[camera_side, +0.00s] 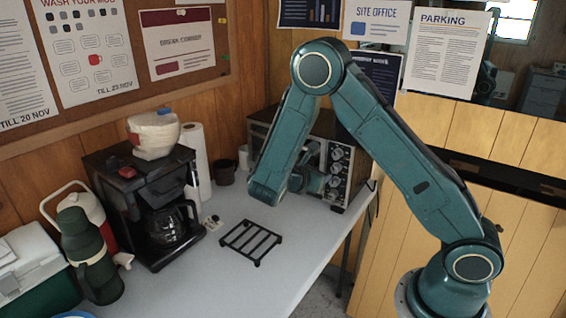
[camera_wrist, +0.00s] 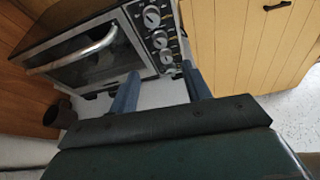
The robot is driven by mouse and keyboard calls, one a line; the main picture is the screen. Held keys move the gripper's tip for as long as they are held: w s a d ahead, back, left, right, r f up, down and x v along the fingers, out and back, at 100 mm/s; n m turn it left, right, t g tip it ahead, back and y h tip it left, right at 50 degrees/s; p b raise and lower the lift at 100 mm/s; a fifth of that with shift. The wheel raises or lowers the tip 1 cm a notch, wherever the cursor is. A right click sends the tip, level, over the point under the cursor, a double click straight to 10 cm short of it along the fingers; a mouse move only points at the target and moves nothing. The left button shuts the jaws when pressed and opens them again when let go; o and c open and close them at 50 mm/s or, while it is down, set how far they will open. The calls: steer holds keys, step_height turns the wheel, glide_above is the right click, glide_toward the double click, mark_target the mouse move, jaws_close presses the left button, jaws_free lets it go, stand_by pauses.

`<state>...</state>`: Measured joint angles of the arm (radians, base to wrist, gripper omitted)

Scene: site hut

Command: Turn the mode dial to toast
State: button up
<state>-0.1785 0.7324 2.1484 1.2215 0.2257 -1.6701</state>
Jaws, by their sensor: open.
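A toaster oven (camera_side: 262,122) stands at the back of the table, partly hidden behind my arm. Its panel has a column of silver dials (camera_side: 337,153) on its right side. In the wrist view the oven (camera_wrist: 85,62) is tilted, and the dials (camera_wrist: 160,39) run down beside the glass door. I cannot read the labels or tell which is the mode dial. My gripper (camera_wrist: 160,68) is open and empty, its two blue fingers pointing at the lower dials, apart from them as far as I can tell. In the side view my gripper (camera_side: 312,181) is partly hidden by my forearm.
The oven door handle (camera_wrist: 88,47) sticks out left of the dials. A black wire rack (camera_side: 251,242) lies on the table in front. A coffee maker (camera_side: 140,200), paper roll (camera_side: 197,150) and brown mug (camera_side: 224,172) stand left. The table's right edge is close to the oven.

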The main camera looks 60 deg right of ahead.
mark_target(334, 169)
steer(key=x, duration=1.3)
steer(key=shift+d+f, duration=0.15)
steer(key=shift+d, duration=0.15)
steer(key=c, duration=1)
